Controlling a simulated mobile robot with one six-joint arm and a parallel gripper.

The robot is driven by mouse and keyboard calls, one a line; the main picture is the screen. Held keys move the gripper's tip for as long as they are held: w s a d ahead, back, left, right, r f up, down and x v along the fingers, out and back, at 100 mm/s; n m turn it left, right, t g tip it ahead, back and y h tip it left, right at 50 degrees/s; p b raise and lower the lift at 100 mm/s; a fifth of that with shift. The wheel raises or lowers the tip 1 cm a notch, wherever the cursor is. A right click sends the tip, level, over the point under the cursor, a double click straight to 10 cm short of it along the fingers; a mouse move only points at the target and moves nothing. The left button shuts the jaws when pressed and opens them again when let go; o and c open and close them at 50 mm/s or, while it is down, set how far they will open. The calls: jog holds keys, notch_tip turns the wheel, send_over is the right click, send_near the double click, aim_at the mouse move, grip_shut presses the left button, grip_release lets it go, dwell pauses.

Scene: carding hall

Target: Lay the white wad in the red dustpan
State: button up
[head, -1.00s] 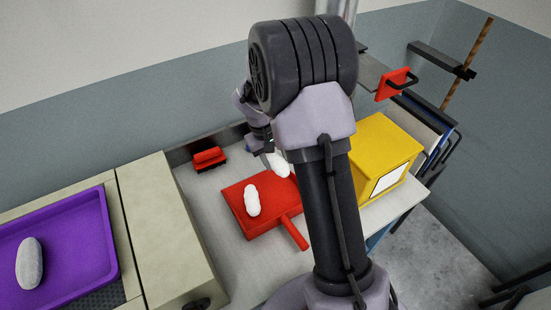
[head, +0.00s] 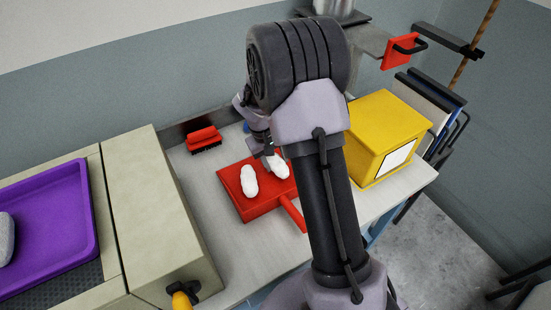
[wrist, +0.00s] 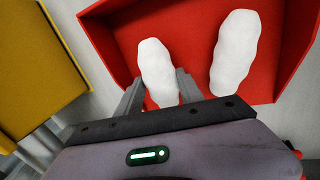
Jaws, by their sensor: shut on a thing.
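The red dustpan (head: 232,205) lies on the pale bench with its handle toward the front right. My gripper (head: 268,152) is over its far part and is shut on a white wad (head: 278,168). In the wrist view the held wad (wrist: 158,70) sits between my two fingers (wrist: 162,90), within the outline of the pan (wrist: 192,28). Whether it touches the pan floor I cannot tell. A second white wad (head: 249,181) lies in the pan beside it, clear of my fingers; it also shows in the wrist view (wrist: 235,52).
A red brush (head: 203,139) lies behind the pan at the left. A yellow box (head: 382,135) stands at the right. A purple tray (head: 75,215) with a greyish wad (head: 5,240) is at the far left, beyond a beige housing (head: 155,210). Bare bench shows left of the pan.

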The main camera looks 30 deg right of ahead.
jog(key=o, duration=1.5)
jog(key=shift+c, duration=0.2)
jog(key=shift+r, duration=0.15)
jog(key=p+v, duration=0.5)
jog(key=v, duration=1.2)
jog(key=shift+p, duration=0.4)
jog(key=shift+s+a+r, duration=0.1)
jog(key=shift+a+r, duration=0.05)
